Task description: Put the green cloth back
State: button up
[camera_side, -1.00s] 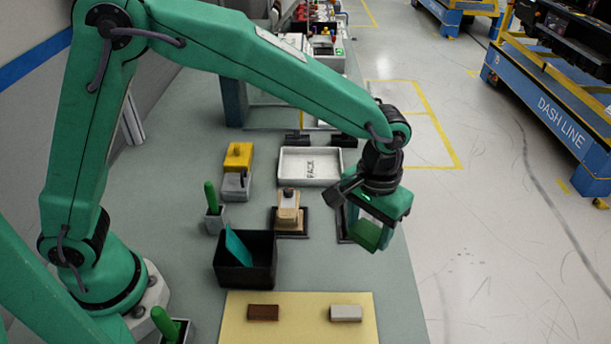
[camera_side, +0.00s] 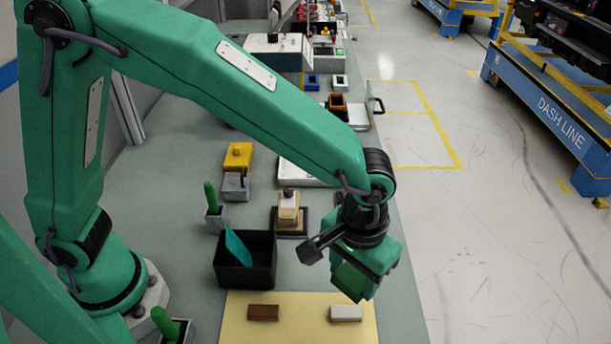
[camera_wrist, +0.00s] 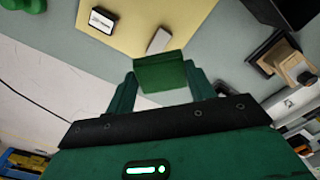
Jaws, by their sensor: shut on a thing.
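The green cloth is a folded dark green piece held between the fingers of my gripper (camera_side: 354,286). In the side view the cloth (camera_side: 349,279) hangs above the right part of the bench, behind and right of the pale yellow mat. In the wrist view my gripper (camera_wrist: 165,85) is shut on the cloth (camera_wrist: 160,73), whose front face shows clear of the fingers. It looks raised above the bench. The yellow mat (camera_side: 285,322) bears a brown block (camera_side: 263,312) and a whitish block (camera_side: 345,313); the whitish block also shows in the wrist view (camera_wrist: 158,41).
A black bin (camera_side: 247,280) with a teal sheet (camera_side: 238,248) stands left of my gripper. A beige wooden tool (camera_side: 288,213) sits on a dark base behind. A white tray (camera_side: 300,172), yellow-grey blocks (camera_side: 237,170) and green-handled holders (camera_side: 213,210) stand around. The bench's right edge is close.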

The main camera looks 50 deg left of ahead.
jog(key=w+a+f, duration=0.1)
jog(key=w+f, duration=0.1)
jog(key=w, duration=0.1)
jog(key=w+a+f, duration=0.2)
jog(key=w, duration=0.1)
jog(key=w+a+f, duration=0.1)
jog(key=w+f, duration=0.1)
jog(key=w, duration=0.1)
jog(key=shift+a, duration=0.2)
jog(key=shift+f, duration=2.05)
jog(key=shift+f, duration=0.15)
jog(key=o, duration=0.9)
jog(key=shift+o, duration=0.2)
notch_tip(320, 180, up, 12)
jog(key=shift+r, duration=0.2)
